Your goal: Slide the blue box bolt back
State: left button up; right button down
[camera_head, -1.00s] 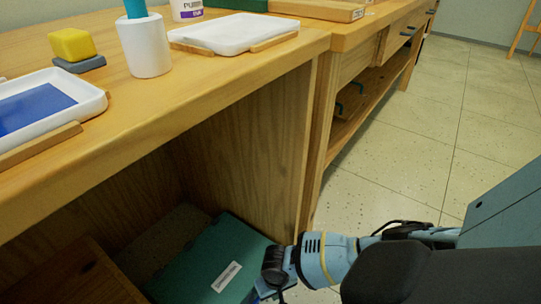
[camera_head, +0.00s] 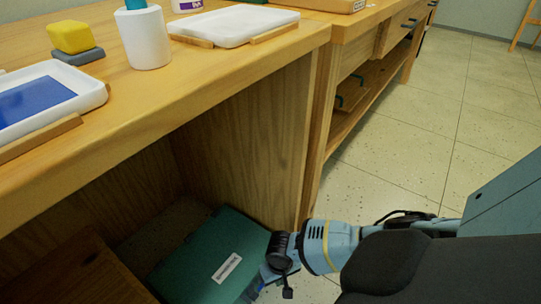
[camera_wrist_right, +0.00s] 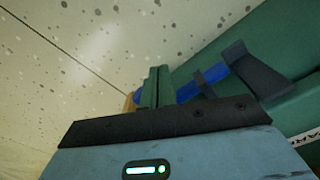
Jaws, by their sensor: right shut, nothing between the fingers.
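My right gripper (camera_head: 268,281) is low at the box's right edge. In the right wrist view its fingers (camera_wrist_right: 158,88) look closed together, empty, at the left part of the bolt. I cannot tell whether they touch it. The head view mostly hides the bolt behind my gripper. My left gripper is out of view.
The wooden bench (camera_head: 190,88) overhangs the box, with a side panel (camera_head: 255,145) behind it. A brown wooden piece (camera_head: 75,275) stands left of the box. White trays (camera_head: 235,24), a white cup (camera_head: 146,40) and a yellow block (camera_head: 72,37) are on top. Open floor (camera_head: 400,150) lies to the right.

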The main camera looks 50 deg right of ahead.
jog(key=shift+a, duration=0.2)
jog(key=shift+a+p, duration=0.35)
jog(key=shift+p, duration=0.15)
notch_tip(320, 180, up, 7)
jog(key=p, duration=0.7)
dwell(0.5)
dwell(0.4)
